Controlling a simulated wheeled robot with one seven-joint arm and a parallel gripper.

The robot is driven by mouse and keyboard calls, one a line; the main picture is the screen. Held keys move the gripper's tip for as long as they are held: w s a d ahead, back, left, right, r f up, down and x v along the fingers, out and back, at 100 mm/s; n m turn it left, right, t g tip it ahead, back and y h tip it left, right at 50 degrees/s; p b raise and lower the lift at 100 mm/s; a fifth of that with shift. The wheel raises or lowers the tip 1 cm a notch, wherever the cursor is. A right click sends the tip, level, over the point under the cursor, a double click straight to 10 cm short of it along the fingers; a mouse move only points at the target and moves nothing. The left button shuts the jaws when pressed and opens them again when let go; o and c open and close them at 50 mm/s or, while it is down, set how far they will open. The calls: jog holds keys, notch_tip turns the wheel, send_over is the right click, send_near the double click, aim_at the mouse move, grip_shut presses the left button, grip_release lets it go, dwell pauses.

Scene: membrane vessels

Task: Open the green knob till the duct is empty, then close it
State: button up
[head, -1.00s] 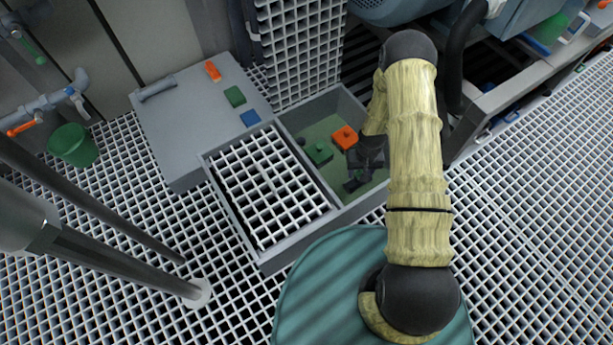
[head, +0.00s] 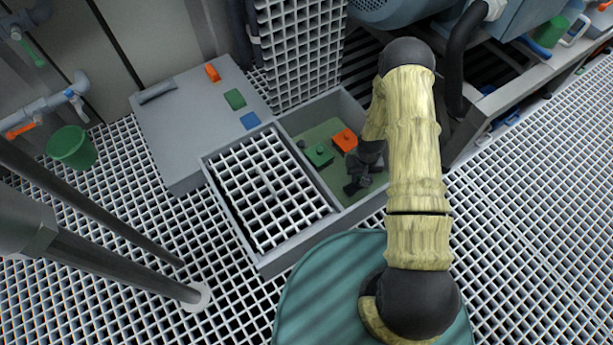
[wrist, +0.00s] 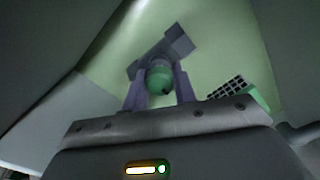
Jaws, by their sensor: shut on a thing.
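A green round knob (wrist: 159,80) sits between my two fingers in the wrist view, with a grey bar-like piece behind it. My gripper (wrist: 160,92) is shut on it. In the head view my gripper (head: 356,184) reaches down into the open part of a grey duct (head: 345,222), near its right side; the knob is hidden there by the gripper and arm. The duct's inside looks pale green (head: 312,134); I cannot tell how much liquid is in it.
A white grating (head: 265,190) covers the near-left part of the duct. A grey box (head: 190,125) with orange, green and blue tiles stands at left. A green bucket (head: 72,148) stands under pipes at far left. Machinery (head: 510,50) and a frame crowd the back right.

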jog(key=n+p, duration=0.1)
jog(key=n, duration=0.1)
jog(key=shift+r+n, duration=0.15)
jog(key=shift+n, duration=0.85)
jog(key=shift+n+p, duration=0.5)
jog(key=shift+n, duration=1.5)
